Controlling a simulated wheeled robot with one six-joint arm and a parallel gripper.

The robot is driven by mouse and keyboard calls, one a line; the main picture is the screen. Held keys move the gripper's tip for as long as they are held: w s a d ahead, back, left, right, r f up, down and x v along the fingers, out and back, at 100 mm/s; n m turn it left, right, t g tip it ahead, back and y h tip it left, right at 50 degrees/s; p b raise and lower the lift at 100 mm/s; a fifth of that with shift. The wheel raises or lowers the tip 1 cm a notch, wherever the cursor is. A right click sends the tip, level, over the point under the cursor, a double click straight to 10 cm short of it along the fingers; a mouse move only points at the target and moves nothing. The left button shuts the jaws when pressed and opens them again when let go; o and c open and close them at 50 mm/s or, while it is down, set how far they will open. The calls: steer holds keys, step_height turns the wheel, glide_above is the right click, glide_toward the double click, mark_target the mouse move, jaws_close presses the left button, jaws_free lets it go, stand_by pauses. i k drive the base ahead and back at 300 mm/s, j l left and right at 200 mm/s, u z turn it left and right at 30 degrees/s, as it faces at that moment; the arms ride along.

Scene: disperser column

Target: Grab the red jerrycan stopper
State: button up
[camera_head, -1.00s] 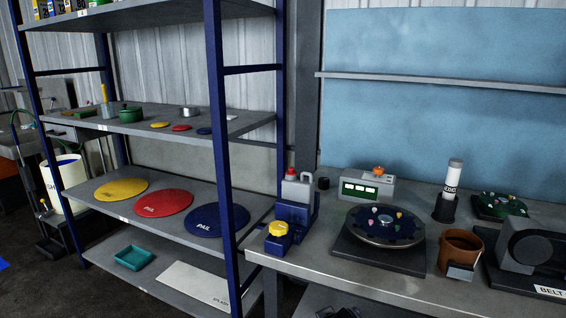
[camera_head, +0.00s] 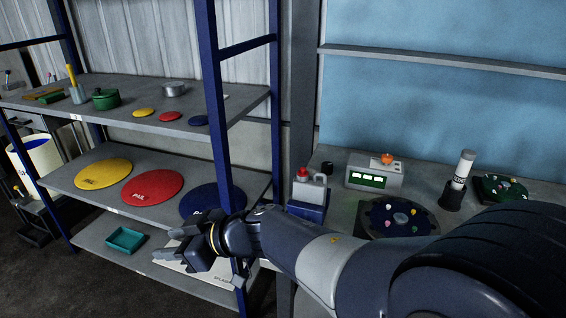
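The red stopper (camera_head: 303,172) sits on top of a small grey jerrycan (camera_head: 309,190) at the left end of the workbench. The jerrycan stands upright on a blue stand (camera_head: 306,211), whose lower part is hidden behind my arm. My gripper (camera_head: 166,244) is to the lower left of the jerrycan, in front of the lower shelves, well apart from the stopper. Its two fingers point left and are spread, with nothing between them.
A blue shelf post (camera_head: 217,120) stands between the shelves and the bench. A grey box with green panel (camera_head: 374,180) stands right of the jerrycan. A dark round carousel (camera_head: 380,215) is partly behind my arm. Pail lids (camera_head: 153,187) lie on the middle shelf.

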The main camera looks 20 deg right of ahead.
mark_target(302, 172)
steer(key=i+j+z, duration=0.1)
steer(key=z, duration=0.3)
steer(key=i+j+z, duration=0.1)
steer(key=z, duration=0.25)
steer(key=i+j+z, duration=0.1)
steer(key=z, duration=0.85)
